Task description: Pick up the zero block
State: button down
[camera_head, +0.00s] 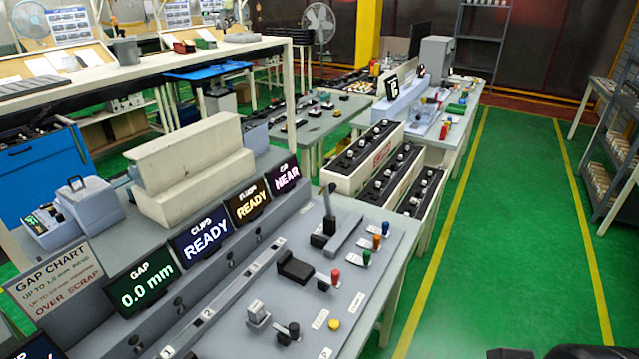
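A small grey block with a pale top (258,312) stands on the grey bench panel (330,285), at the lower middle of the head view. It may be the zero block, but any marking is too small to read. A black clamp-like block (296,268) sits farther back on the same panel. My gripper cannot be made out. Only dark shapes, perhaps parts of my own body, show at the bottom right edge, well apart from the block.
A black knob (288,333), a yellow button (334,324), a red-topped post (335,278) and an upright black lever (329,205) stand around the block. Several displays line the panel's back. Green floor (500,230) between yellow lines is clear on the right.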

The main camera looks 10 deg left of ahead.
aim_at(256, 312)
jog(key=u, duration=1.3)
jog(key=i+l+u, duration=0.25)
jog(key=l, duration=0.4)
jog(key=i+l+u, duration=0.1)
jog(key=i+l, duration=0.15)
jog(key=i+l+u, duration=0.1)
jog(key=l, duration=0.3)
